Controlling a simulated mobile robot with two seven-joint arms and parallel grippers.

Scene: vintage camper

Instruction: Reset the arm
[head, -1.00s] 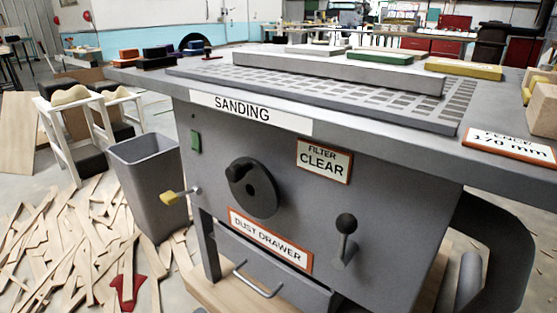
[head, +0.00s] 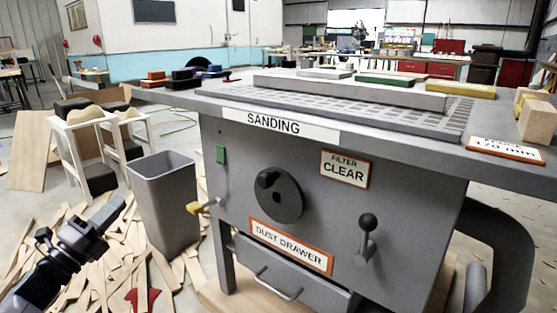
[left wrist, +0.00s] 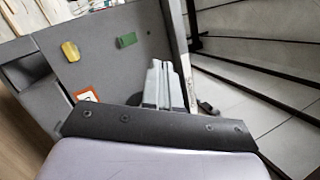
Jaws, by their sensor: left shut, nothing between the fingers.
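My left gripper (head: 108,213) is at the lower left of the head view, its dark arm coming in from the bottom left corner. Its fingers are shut and empty, in the air left of the grey bin and above the scattered wood strips. In the left wrist view the closed fingers (left wrist: 164,84) point toward the grey sanding table's side, with its green switch (left wrist: 126,40) and yellow-ended knob (left wrist: 70,51) beyond. My right gripper is not in view.
The sanding table (head: 330,215) fills the middle and right. The grey bin (head: 166,205) stands at its left. Wood strips (head: 110,270) litter the floor. White chairs (head: 92,145) stand behind the bin. A dust drawer handle (head: 277,288) and lever (head: 367,238) stick out in front.

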